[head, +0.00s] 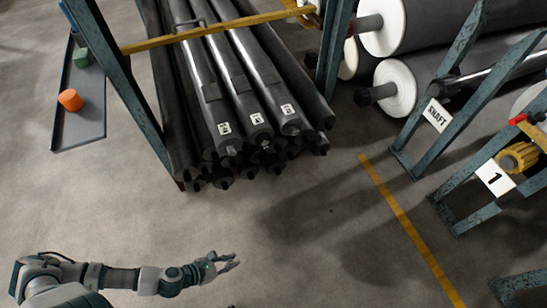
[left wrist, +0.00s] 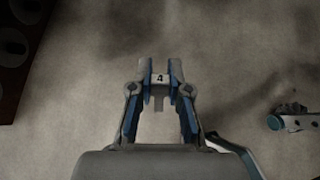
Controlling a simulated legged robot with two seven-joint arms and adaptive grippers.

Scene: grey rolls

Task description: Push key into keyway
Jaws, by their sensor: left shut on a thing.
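My left gripper (head: 228,262) is at the bottom of the head view, over bare floor and in front of the shaft stack. In the left wrist view my left gripper (left wrist: 160,82) is shut on a small grey piece marked 4 (left wrist: 159,79), which looks like the key; a narrow part of it shows between the fingers. Long dark shafts (head: 242,75) lie stacked in a rack, with white tags on several near ends. Darker slot-like patches show along some shafts, but I cannot tell clearly which is a keyway. The held piece is apart from the shafts.
Teal rack posts (head: 120,85) and a yellow bar (head: 210,30) frame the stack. Large rolls (head: 430,25) and stands with a SHAFT sign (head: 437,115) and a 1 sign (head: 495,178) are at right. A grey tray (head: 82,125) holds an orange piece (head: 70,100). The front floor is clear.

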